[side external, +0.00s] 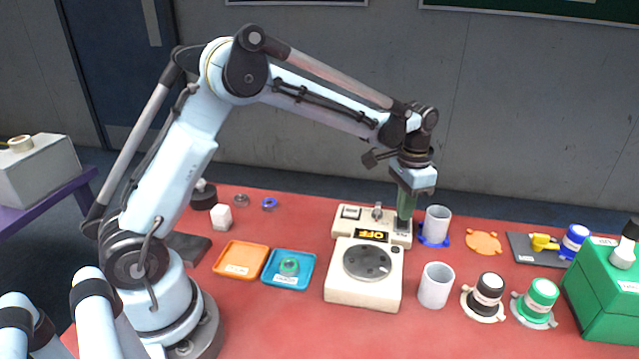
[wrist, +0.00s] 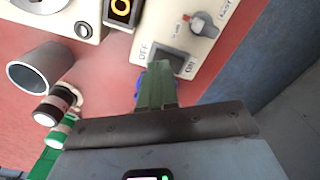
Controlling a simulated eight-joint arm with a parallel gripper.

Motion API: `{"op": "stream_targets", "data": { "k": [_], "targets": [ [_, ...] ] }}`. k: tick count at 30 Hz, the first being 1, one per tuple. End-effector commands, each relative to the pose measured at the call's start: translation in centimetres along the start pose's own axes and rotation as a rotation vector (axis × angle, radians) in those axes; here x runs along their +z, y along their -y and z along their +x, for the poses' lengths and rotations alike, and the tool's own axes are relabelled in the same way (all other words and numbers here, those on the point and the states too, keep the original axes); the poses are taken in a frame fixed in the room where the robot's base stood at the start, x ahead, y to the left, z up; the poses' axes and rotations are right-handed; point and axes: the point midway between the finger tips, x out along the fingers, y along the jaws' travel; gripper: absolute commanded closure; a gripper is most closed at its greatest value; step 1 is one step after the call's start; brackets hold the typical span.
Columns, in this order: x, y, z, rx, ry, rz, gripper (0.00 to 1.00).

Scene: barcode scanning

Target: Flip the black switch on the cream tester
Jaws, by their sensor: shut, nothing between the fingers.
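In the wrist view, the tester (wrist: 205,48) shows a knob (wrist: 198,24) with a red mark and a black switch (wrist: 170,58) between the labels OFF and ON. My gripper (side external: 405,218) has green fingers, is shut and empty, and points down at the tester's right end. In the wrist view, the fingertips of my gripper (wrist: 158,66) are right by the switch; I cannot tell whether they touch it.
A cream unit with a round dark plate (side external: 366,262) stands in front. White cups (side external: 436,285) (side external: 437,224), a black-topped jar (side external: 487,292) and a green-topped jar (side external: 538,298) are to the right. Orange (side external: 241,259) and blue (side external: 288,282) trays lie left. A green box (side external: 600,300) is far right.

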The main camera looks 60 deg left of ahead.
Motion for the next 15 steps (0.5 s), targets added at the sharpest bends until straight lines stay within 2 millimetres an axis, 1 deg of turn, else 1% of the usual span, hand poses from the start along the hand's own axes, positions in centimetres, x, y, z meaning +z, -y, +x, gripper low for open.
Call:
{"op": "stream_targets", "data": {
  "k": [15],
  "targets": [
    [0.0,0.0,-3.8,0.000,0.000,0.000,1.00]
  ]
}}
